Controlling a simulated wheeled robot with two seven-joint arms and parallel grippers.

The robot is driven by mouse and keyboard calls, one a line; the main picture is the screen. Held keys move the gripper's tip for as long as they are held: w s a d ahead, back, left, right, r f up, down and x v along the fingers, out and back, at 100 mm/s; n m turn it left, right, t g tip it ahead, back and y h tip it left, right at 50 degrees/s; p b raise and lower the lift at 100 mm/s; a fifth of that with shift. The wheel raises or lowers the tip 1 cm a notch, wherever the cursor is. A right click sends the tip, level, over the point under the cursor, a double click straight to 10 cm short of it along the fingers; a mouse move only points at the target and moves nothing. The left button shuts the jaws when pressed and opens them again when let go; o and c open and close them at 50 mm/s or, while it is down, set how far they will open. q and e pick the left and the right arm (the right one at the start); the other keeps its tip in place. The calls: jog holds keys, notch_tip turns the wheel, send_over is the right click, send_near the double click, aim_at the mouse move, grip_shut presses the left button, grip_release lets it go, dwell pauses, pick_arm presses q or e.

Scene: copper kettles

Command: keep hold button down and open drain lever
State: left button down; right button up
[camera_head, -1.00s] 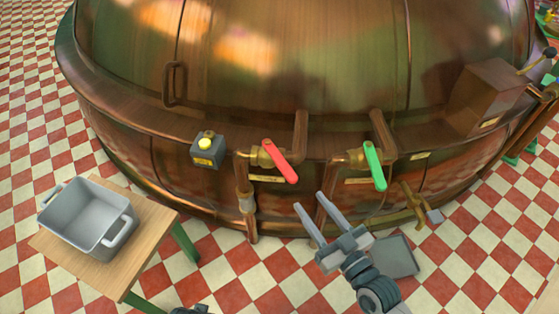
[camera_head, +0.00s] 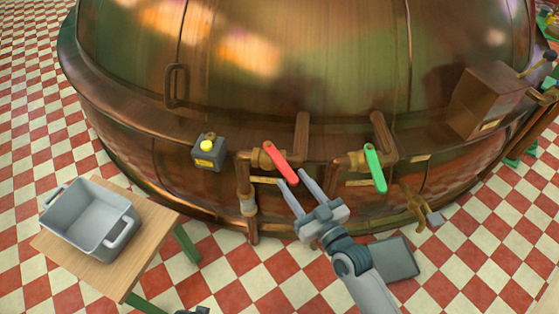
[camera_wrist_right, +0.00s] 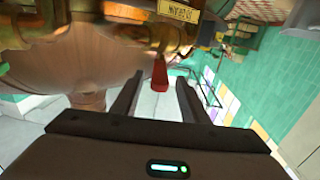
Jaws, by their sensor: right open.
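The hold button (camera_head: 206,146) is a yellow knob on a dark grey box on the copper kettle's front. To its right, a red lever (camera_head: 281,162) and a green lever (camera_head: 375,167) sit on brass pipe valves. Their labels are too small to read in the head view, so I cannot tell which is the drain lever. My right gripper (camera_head: 293,178) is open, its fingertips close to the red lever's lower end. In the right wrist view the red lever (camera_wrist_right: 160,75) shows between and beyond the fingers (camera_wrist_right: 156,90). No left gripper can be made out, and nothing touches the button.
The large copper kettle (camera_head: 300,60) fills the back. A grey tub (camera_head: 85,220) stands on a wooden table (camera_head: 155,225) at the left. A small brass tap (camera_head: 415,205) is low on the right.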

aim_at(280, 162)
jog(key=x, duration=0.8)
jog(key=shift+w+a, duration=0.1)
jog(key=shift+w, duration=0.15)
grip_shut()
